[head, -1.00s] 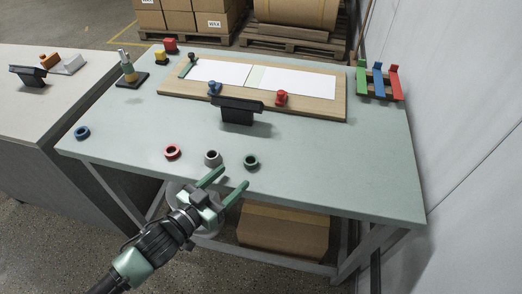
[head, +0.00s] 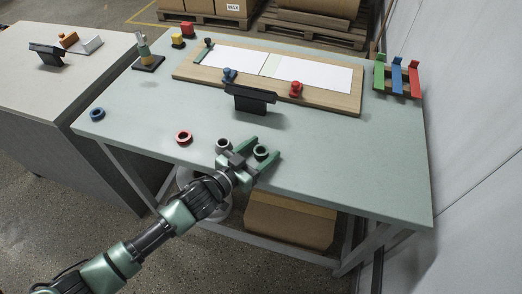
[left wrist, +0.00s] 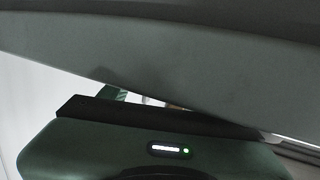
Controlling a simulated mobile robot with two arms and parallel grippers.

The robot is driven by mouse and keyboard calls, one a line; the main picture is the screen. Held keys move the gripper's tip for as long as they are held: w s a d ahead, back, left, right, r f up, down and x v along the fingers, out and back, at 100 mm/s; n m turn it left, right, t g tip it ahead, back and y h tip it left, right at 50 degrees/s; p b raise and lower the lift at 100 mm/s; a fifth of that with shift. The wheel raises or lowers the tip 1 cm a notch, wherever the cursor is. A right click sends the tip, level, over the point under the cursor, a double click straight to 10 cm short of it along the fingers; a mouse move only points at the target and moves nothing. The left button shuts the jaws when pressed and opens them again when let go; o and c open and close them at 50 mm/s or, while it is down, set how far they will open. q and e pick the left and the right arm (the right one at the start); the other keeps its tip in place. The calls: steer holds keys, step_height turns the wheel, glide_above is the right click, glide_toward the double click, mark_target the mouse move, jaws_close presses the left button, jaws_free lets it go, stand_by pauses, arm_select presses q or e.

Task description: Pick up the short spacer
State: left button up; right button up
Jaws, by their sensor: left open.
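Several ring-shaped pieces lie along the front of the green table (head: 340,165): a blue ring (head: 97,114), a red ring (head: 184,137), a grey ring (head: 223,144) and a dark green ring (head: 260,152). I cannot tell by label which is the short spacer. My left gripper (head: 264,147) is open, with the dark green ring between its two green fingers. I cannot tell whether the fingers touch it. The grey ring is just outside the left finger. The left wrist view shows mostly large dark surfaces and a small green light; no ring shows clearly.
A wooden board (head: 335,100) with white sheets and red and blue knobs lies at the back. A black stand (head: 250,98) is before it. Red, blue and green holders (head: 397,79) stand at the right by the wall. The table's front right is clear.

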arm_select(q)
jaws_close()
steer(key=shift+r, duration=0.1)
